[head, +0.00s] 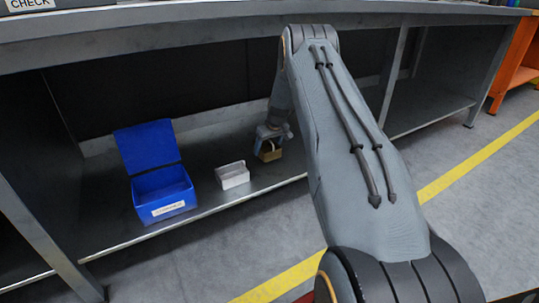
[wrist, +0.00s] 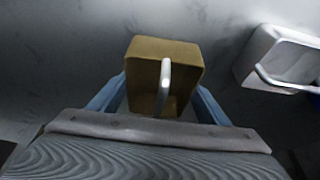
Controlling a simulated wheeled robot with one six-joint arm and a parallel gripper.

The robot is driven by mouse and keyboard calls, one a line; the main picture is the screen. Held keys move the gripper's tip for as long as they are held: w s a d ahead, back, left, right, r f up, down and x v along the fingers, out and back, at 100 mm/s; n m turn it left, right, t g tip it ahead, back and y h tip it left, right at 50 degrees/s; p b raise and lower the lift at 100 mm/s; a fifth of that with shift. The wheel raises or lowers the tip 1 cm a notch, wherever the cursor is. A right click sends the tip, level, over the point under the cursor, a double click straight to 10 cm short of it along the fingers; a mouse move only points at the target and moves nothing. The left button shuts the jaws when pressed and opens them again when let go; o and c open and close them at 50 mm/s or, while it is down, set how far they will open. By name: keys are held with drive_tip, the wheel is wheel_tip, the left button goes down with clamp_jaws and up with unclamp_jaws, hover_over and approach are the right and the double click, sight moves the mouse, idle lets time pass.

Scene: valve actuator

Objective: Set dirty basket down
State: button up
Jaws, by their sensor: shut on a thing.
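A small brown basket (head: 271,154) with a light handle is at my gripper, over the lower metal shelf (head: 215,205) of the workbench. My gripper (head: 272,136) is above the basket and shut on it. In the wrist view the brown basket (wrist: 145,60) sits between the two blue fingers of my gripper (wrist: 160,95), its pale handle arching across it. I cannot tell whether its underside touches the shelf. The fingers' contact with it is partly hidden.
A white basket (head: 232,176) stands on the shelf to the left of the brown one; it also shows in the wrist view (wrist: 262,50). Farther left is an open blue box (head: 163,190) with its lid raised. The bench top (head: 200,35) is overhead. The shelf right of my arm looks clear.

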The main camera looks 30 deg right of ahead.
drive_tip(key=shift+f+b, duration=0.5)
drive_tip(key=shift+f, duration=1.15)
drive_tip(key=shift+f, duration=0.2)
drive_tip(key=o, duration=1.2)
drive_tip(key=shift+c, duration=0.2)
drive_tip(key=p+v, duration=0.4)
drive_tip(key=v, duration=0.8)
drive_tip(key=shift+r+p, duration=0.25)
drive_tip(key=shift+p, duration=0.1)
